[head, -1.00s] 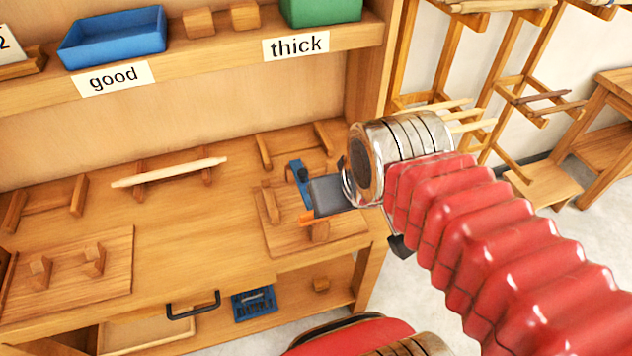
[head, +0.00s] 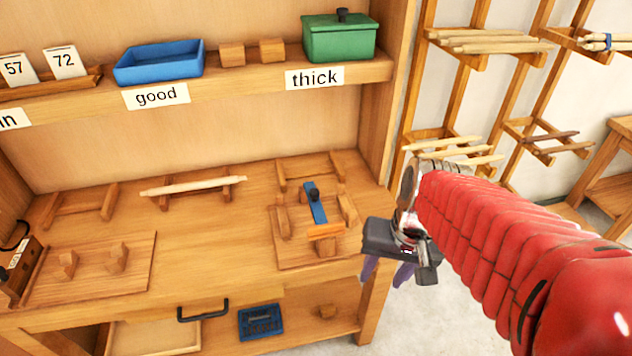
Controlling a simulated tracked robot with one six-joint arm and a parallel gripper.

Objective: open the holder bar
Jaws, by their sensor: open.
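The blue holder bar (head: 316,204) with a dark knob lies over the wooden holder board (head: 290,254) at the right of the bench. Its near end is by an orange-brown block (head: 325,232). Upright wooden pieces stand on both sides of the bar. I cannot tell whether the bar is latched. My gripper (head: 388,272) is to the right of the board, by the bench's right front corner, apart from the bar. Its purple fingers point down, open, with nothing seen between them.
A pale stick (head: 195,186) rests on a wooden rack mid-bench. Another board (head: 95,285) with two pegs is at the left. A shelf above holds a blue tray (head: 160,64) and a green lidded box (head: 340,40). Racks with sticks stand right. The bench middle is clear.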

